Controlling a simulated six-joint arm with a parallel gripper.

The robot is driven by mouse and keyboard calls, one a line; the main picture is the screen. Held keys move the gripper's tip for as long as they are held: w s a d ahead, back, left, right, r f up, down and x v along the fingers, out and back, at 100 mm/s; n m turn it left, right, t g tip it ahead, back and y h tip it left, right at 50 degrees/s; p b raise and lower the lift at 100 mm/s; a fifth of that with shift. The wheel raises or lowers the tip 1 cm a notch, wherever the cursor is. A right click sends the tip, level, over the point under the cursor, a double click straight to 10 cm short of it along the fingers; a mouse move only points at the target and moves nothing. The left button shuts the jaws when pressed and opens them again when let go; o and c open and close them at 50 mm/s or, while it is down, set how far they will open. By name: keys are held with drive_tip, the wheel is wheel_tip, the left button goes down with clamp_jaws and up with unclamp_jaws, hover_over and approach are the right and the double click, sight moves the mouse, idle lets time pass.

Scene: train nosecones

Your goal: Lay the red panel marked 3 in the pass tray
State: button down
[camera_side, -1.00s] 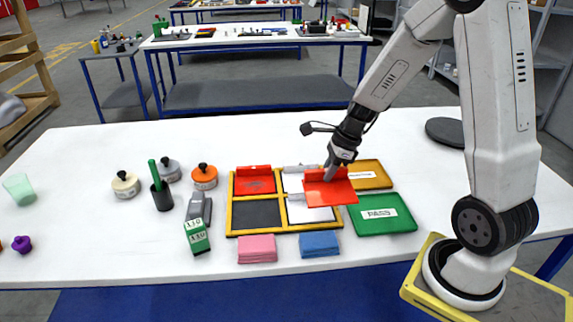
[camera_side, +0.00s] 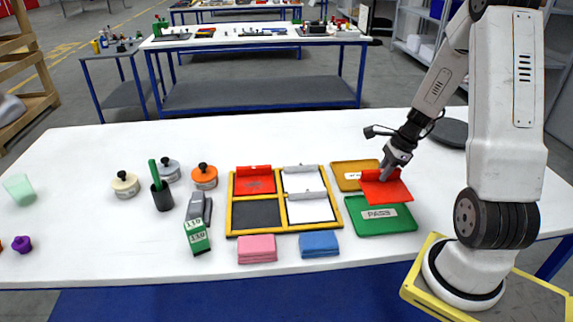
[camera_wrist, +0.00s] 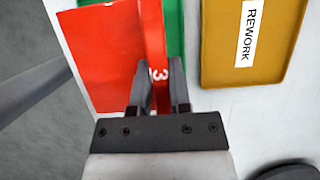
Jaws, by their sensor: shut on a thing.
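My gripper (camera_side: 390,168) is shut on the upright edge of the red panel (camera_side: 386,191). In the wrist view the jaws (camera_wrist: 160,85) grip this edge of the red panel (camera_wrist: 105,55), and a white 3 shows on it. The panel is held over the back right part of the green pass tray (camera_side: 378,225) and hides part of it; it also overlaps the yellow tray's near right corner in the side view. A strip of the green tray (camera_wrist: 174,30) shows beside the panel in the wrist view. I cannot tell the exact height of the panel.
The yellow rework tray (camera_side: 346,168) lies behind the pass tray.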

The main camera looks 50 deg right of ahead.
sight(400, 169)
drive_tip(key=shift+f, duration=2.25)
drive_tip(key=shift+f, duration=0.1)
drive_tip(key=shift+f, duration=1.65)
drive_tip(key=shift+f, duration=0.1)
drive_tip(key=c, duration=0.6)
unclamp_jaws()
drive_tip(key=shift+v, duration=6.1)
